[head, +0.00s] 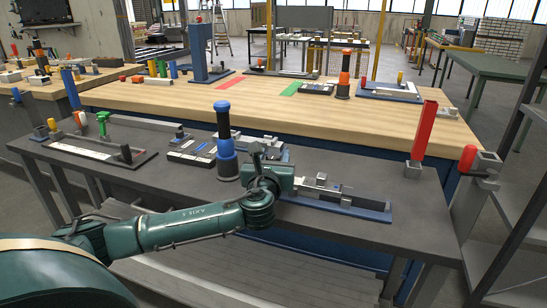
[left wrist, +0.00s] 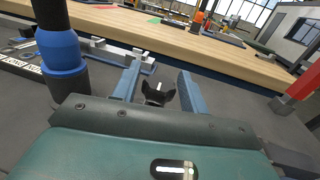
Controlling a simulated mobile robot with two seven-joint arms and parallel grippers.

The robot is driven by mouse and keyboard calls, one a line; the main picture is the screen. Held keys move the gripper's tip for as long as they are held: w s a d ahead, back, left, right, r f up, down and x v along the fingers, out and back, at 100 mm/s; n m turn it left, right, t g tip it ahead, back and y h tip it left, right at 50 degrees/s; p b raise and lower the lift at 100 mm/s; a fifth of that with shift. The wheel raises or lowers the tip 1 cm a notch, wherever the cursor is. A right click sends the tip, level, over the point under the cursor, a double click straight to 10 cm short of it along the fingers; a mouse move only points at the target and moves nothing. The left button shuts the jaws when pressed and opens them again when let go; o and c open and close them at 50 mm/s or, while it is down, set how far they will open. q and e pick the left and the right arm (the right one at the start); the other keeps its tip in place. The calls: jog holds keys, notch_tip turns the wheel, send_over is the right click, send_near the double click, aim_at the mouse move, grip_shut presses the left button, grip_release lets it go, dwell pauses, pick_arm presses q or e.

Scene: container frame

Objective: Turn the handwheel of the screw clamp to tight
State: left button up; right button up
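In the left wrist view a small dark handwheel (left wrist: 157,93) with raised lobes stands between the two blue-grey fingers of my left gripper (left wrist: 159,68). The fingers are apart, with a gap on each side of it. In the head view my left gripper (head: 257,152) is over the dark bench, just right of a blue and black post, and hides the handwheel. A metal fixture on a blue base (left wrist: 118,55) lies behind the fingers; I cannot tell whether the handwheel belongs to it. My right gripper is not in view.
The blue and black post (head: 225,145) stands close left of my gripper; it also shows in the left wrist view (left wrist: 58,45). A blue-based slide fixture (head: 345,205) lies to the right. A red upright bar (head: 424,130) stands at the bench's right. A wooden table (head: 300,108) is behind.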

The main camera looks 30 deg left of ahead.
pick_arm(q)
jog(key=c, duration=0.7)
